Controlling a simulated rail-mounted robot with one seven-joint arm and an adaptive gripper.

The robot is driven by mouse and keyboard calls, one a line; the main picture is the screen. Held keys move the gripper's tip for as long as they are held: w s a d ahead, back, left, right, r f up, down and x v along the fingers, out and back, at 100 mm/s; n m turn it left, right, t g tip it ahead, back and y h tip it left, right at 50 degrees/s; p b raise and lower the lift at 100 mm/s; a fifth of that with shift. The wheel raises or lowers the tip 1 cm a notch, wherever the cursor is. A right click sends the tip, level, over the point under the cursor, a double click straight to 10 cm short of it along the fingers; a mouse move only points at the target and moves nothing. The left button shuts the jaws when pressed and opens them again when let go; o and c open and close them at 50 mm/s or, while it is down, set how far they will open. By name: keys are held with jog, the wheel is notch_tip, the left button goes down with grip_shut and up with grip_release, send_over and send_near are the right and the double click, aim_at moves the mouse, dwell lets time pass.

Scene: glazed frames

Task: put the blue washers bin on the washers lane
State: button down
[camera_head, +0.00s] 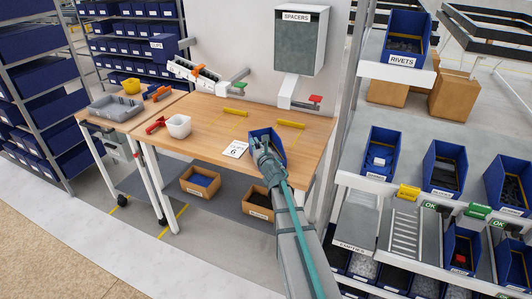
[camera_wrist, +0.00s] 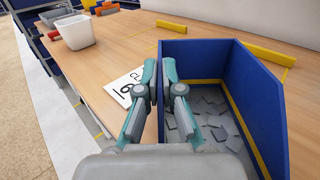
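A blue bin (camera_head: 277,152) with grey flat pieces in it is at the right front part of the wooden workbench; no label on it shows. It fills the right of the wrist view (camera_wrist: 262,100). My gripper (camera_head: 262,142) is at the bin's near-left wall. In the wrist view its fingers (camera_wrist: 163,75) are close together, one on each side of that wall, and look shut on it. Whether the bin touches the bench I cannot tell. A roller lane (camera_head: 405,232) is in the rack at right; no washers label is readable.
The rack holds several blue bins, one marked RIVETS (camera_head: 404,45), and an EMPTIES lane (camera_head: 355,225). A yellow tag (camera_head: 408,192) and a green tag (camera_head: 478,210) sit on its edge. A numbered card (camera_head: 235,149) and white bin (camera_head: 178,126) lie left on the bench (camera_head: 205,112).

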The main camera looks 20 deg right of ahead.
jog(key=shift+r, duration=0.2)
jog(key=shift+r, duration=0.3)
notch_tip(320, 180, up, 2)
jog(key=shift+r+p, duration=0.1)
jog(key=shift+p, duration=0.25)
jog(key=s+a+r+p, duration=0.2)
jog(key=s+r, duration=0.8)
jog(key=s, duration=0.4)
jog(key=s+a+f+n+g+y, duration=0.1)
jog(key=a+f+n+y, duration=0.1)
jog(key=a+n+y, duration=0.3)
jog(key=s+a+f+n+g+y, duration=0.2)
jog(key=a+y, duration=0.3)
jog(key=a, duration=0.3)
jog(key=s+a+f+n+g+y+b, duration=0.1)
jog(key=s+a+f+n+g+y, duration=0.3)
jog(key=s+f, duration=0.3)
notch_tip(320, 180, down, 4)
jog(key=shift+s+a+r+n+y, duration=0.25)
jog(key=shift+a+n+y, duration=0.2)
jog(key=shift+y, duration=0.45)
